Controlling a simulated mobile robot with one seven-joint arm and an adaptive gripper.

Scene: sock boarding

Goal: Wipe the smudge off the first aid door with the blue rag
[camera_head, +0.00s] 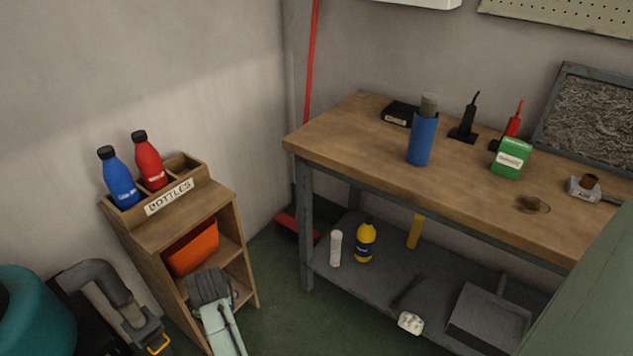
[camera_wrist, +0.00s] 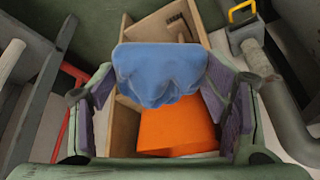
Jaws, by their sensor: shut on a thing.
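My gripper (camera_wrist: 162,88) is shut on the blue rag (camera_wrist: 158,72), which is bunched between the purple-padded fingers in the wrist view. The rag is in front of an orange bin (camera_wrist: 178,122) and hides part of it. In the head view, part of my arm shows low in front of the wooden bottle stand, but I cannot make out the rag there. No first aid door or smudge can be made out in either view.
The wooden bottle stand (camera_head: 163,232) holds a blue bottle (camera_head: 120,178), a red bottle (camera_head: 149,160) and the orange bin (camera_head: 193,246). A workbench (camera_head: 330,128) with tools stands right. A red-handled broom (camera_head: 310,70) leans in the corner. A white object (camera_head: 425,3) is cut off at the top.

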